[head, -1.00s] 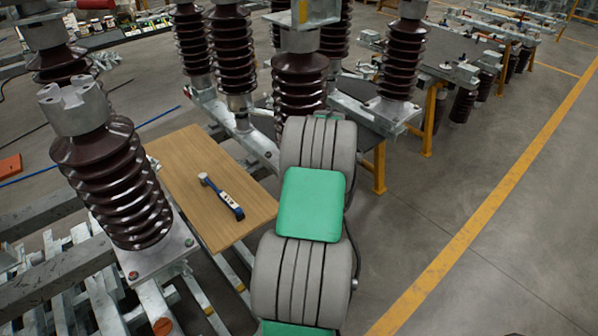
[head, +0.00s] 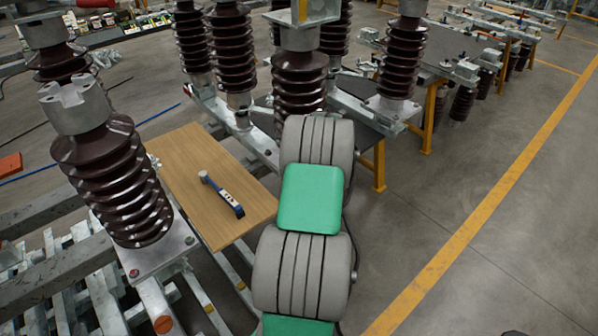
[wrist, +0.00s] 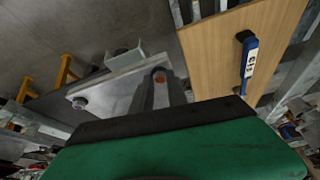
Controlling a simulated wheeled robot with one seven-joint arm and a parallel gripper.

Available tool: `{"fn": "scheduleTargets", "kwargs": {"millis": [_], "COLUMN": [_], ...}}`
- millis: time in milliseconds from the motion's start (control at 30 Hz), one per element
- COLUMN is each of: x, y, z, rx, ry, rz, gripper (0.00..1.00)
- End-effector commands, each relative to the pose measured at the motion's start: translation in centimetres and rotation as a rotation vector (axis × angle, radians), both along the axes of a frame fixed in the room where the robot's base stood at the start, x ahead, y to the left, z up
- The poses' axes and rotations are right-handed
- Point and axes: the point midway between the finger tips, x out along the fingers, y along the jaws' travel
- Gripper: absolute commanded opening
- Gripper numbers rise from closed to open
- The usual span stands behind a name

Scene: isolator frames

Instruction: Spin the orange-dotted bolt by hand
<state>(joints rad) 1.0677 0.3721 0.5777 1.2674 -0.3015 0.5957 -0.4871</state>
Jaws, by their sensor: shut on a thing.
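In the wrist view the orange-dotted bolt (wrist: 160,77) sits at the end of a pale metal plate, its orange mark facing the camera. My gripper (wrist: 162,86) reaches to it with its grey fingers, shut on the bolt head. The fingers hide the bolt's sides and shank. In the head view my grey and green arm covers the gripper and this bolt.
A wooden board (head: 180,165) carries a blue-handled tool (head: 222,194); both also show in the wrist view. Brown ribbed insulators (head: 115,180) stand left and behind. Another bolt (wrist: 80,103) sits on the plate. Open floor (head: 460,200) lies to the right.

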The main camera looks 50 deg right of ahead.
Motion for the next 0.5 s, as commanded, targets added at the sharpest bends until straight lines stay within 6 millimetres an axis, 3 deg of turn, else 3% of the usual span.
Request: {"fn": "scheduleTargets", "kwargs": {"millis": [500], "x": [0.1], "y": [0.08], "z": [-0.09], "rx": [-0.002], "ry": [0.0], "rz": [-0.057], "gripper": [0.0]}}
